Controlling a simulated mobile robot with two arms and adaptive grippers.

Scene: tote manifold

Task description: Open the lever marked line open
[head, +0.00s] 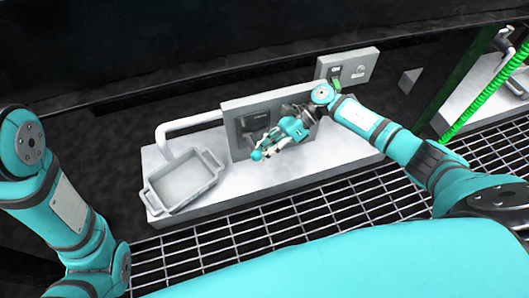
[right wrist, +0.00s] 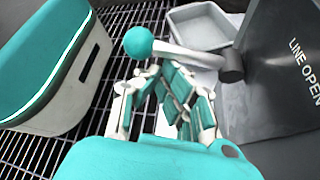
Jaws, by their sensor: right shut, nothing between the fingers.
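The lever has a teal ball knob (right wrist: 138,42) on a pale shaft (right wrist: 185,52), which runs to a dark pivot (right wrist: 232,67) beside the dark plate marked LINE OPEN (right wrist: 290,75). In the head view the knob (head: 257,155) sticks out in front of the grey upright panel (head: 235,148). My right gripper (head: 272,146) is shut and empty close to the knob, in front of the panel. In the right wrist view its fingers (right wrist: 165,88) are just below the knob and shaft; I cannot tell whether they touch. My left gripper is out of the picture.
A grey tray (head: 184,182) sits on the pale ledge (head: 335,160) at the left, below a white pipe (head: 188,123). A smaller panel with switches (head: 358,67) stands behind my right wrist. Metal grating (head: 180,255) lies in front. A green coiled hose (head: 490,90) hangs at the right.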

